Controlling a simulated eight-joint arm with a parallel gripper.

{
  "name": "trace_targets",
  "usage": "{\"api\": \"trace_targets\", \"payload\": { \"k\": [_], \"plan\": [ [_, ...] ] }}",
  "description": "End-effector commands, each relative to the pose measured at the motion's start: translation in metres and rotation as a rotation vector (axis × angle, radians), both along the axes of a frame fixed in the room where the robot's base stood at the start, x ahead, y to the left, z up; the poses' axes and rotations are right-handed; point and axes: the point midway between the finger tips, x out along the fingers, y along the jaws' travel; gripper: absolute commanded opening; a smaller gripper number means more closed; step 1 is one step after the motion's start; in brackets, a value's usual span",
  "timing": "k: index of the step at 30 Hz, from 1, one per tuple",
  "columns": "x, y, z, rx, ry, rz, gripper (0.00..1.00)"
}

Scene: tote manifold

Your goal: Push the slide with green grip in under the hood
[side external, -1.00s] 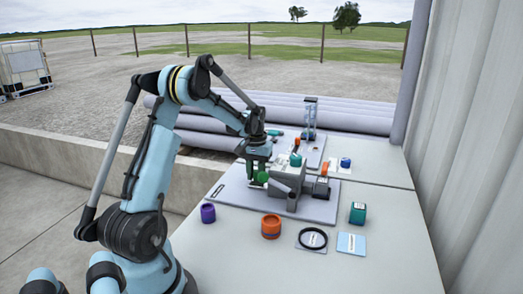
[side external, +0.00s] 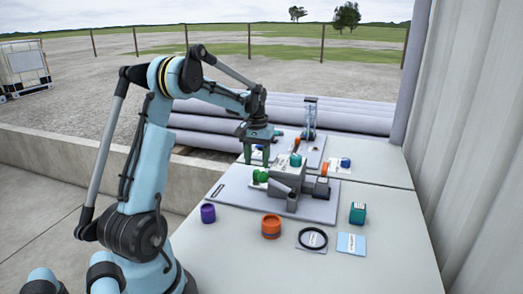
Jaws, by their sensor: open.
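The green grip (side external: 261,175) of the slide shows as a round knob at the left side of the grey hood block (side external: 288,172), on a grey base plate (side external: 235,197). The slide itself is too small to make out, so I cannot tell how far in it sits. My gripper (side external: 256,163) points down with its fingers apart, just above and slightly left of the green grip. It holds nothing that I can see. I cannot tell whether a fingertip touches the grip.
A purple cup (side external: 208,213), an orange jar (side external: 271,227), a black ring (side external: 312,238) and a teal box (side external: 358,213) stand in front. A second fixture (side external: 310,130) stands behind.

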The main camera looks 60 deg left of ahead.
Motion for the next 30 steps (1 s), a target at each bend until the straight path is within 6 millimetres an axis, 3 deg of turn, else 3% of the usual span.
{"api": "trace_targets", "payload": {
  "k": [6,12,26,30],
  "plan": [
    [0.000,0.000,0.041,-0.001,-0.001,-0.001,0.49],
    [0.001,-0.001,0.062,0.000,-0.001,-0.002,0.49],
    [0.001,-0.002,0.068,0.000,-0.003,-0.004,0.49],
    [0.004,-0.018,0.074,0.016,-0.022,-0.040,0.49]
  ]
}}
